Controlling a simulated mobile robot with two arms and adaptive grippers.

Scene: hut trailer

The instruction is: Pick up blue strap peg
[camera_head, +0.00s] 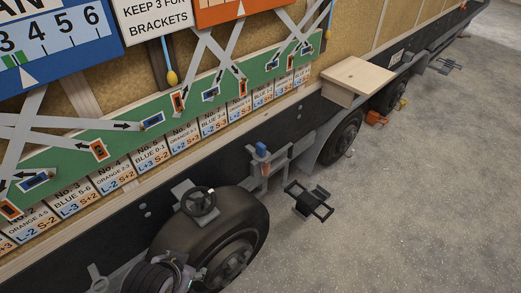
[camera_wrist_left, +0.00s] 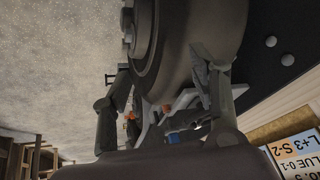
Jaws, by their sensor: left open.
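A small blue peg (camera_head: 262,149) stands upright at a grey bracket beside the trailer's side rail, between the two near wheels, with an orange part just below it. In the left wrist view a small blue piece (camera_wrist_left: 174,138) shows low between the fingers; I cannot tell if it is the same peg. My left gripper (camera_head: 190,274) is at the bottom of the head view, beside the nearest wheel and well to the lower left of the peg. Its spread fingers (camera_wrist_left: 165,72) show in the wrist view with the dark wheel beyond them. My right gripper is not in view.
The near wheel (camera_head: 236,250) and its dark fender (camera_head: 215,222) lie between my left gripper and the peg. A black step-like frame (camera_head: 309,203) sticks out right of the peg. A wooden box (camera_head: 355,78) is farther back. The gravel floor (camera_head: 420,190) at right is open.

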